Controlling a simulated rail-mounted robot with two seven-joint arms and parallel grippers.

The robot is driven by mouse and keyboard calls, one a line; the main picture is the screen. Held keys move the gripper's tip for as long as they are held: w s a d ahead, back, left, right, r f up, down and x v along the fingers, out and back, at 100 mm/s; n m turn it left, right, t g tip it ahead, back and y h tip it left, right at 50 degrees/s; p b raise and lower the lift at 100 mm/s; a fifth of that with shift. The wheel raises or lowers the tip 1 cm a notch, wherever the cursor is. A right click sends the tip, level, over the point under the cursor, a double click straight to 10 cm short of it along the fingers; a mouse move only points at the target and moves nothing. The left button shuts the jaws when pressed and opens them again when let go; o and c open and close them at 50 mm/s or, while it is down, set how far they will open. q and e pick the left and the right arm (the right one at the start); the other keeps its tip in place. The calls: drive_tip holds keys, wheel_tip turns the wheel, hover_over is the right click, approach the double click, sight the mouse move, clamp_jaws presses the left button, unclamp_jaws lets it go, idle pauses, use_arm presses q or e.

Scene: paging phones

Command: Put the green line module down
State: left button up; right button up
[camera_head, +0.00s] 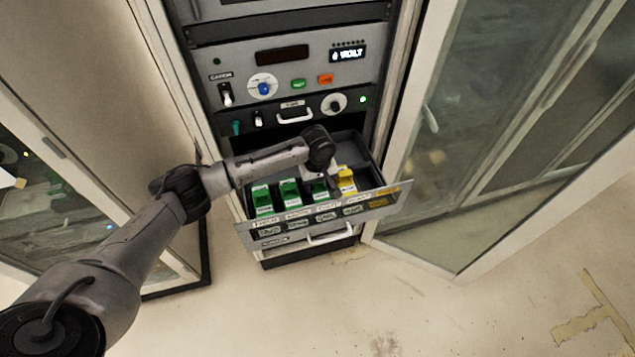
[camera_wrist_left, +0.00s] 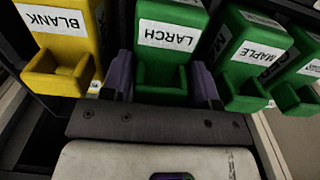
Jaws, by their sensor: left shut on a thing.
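A green line module labelled LARCH (camera_wrist_left: 165,45) sits between the two purple fingers of my left gripper (camera_wrist_left: 162,80), which is shut on it. In the head view this green module (camera_head: 319,190) is in the open drawer (camera_head: 372,207), in line with the others, and my left gripper (camera_head: 319,174) is over it. The module's underside is hidden, so I cannot tell whether it touches the drawer floor. A yellow module labelled BLANK (camera_wrist_left: 62,45) is on one side of it and a green one labelled MAPLE (camera_wrist_left: 245,55) on the other. My right gripper is not in view.
Another green module (camera_wrist_left: 300,75) stands beyond MAPLE. The drawer's labelled front edge (camera_head: 300,226) is close to the modules. Above the drawer is a panel with knobs and switches (camera_head: 290,80). A glass cabinet door (camera_head: 470,150) stands open on the right.

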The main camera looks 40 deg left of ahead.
use_arm(q)
drive_tip(key=o, duration=1.4)
drive_tip(key=shift+a, duration=0.1)
wheel_tip(320, 180, up, 11)
drive_tip(key=shift+w, duration=0.1)
drive_tip(key=shift+r, duration=0.6)
